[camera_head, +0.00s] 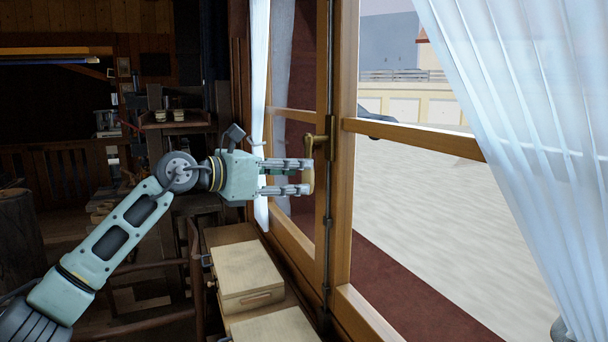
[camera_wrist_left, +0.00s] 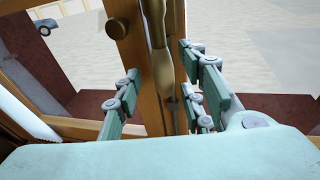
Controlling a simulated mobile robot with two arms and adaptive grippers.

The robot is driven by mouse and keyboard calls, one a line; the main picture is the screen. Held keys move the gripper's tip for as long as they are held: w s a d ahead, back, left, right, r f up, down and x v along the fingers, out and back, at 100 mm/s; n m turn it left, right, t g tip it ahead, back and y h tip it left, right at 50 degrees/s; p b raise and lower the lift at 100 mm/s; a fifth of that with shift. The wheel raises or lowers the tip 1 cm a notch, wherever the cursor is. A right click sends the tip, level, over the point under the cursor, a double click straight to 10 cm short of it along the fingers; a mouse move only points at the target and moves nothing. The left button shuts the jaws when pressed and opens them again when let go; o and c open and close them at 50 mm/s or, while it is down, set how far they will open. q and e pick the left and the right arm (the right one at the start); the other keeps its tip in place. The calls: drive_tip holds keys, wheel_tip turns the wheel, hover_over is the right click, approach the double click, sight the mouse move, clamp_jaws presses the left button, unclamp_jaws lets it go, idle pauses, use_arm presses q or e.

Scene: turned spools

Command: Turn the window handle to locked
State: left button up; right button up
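The brass window handle (camera_head: 327,136) is mounted on the wooden window frame, and its grip hangs downward. In the left wrist view the handle (camera_wrist_left: 162,62) runs down between the finger pairs, nearer to the right-hand ones. My left gripper (camera_head: 306,177) reaches from the left to the hanging grip. Its fingers (camera_wrist_left: 158,75) are spread, with a clear gap on the left side of the handle. I cannot tell whether the right-hand fingers touch it. My right gripper is not in view.
A white curtain (camera_head: 530,110) hangs at the right and another (camera_head: 259,90) hangs just behind my left gripper. Wooden boxes (camera_head: 248,272) stand below the window. A wooden chair (camera_head: 196,280) is beside them. A metal rod runs down the window frame below the handle.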

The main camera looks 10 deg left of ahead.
use_arm(q)
drive_tip(key=v, duration=0.8)
drive_tip(key=shift+a, duration=0.15)
drive_tip(key=shift+s, duration=0.1)
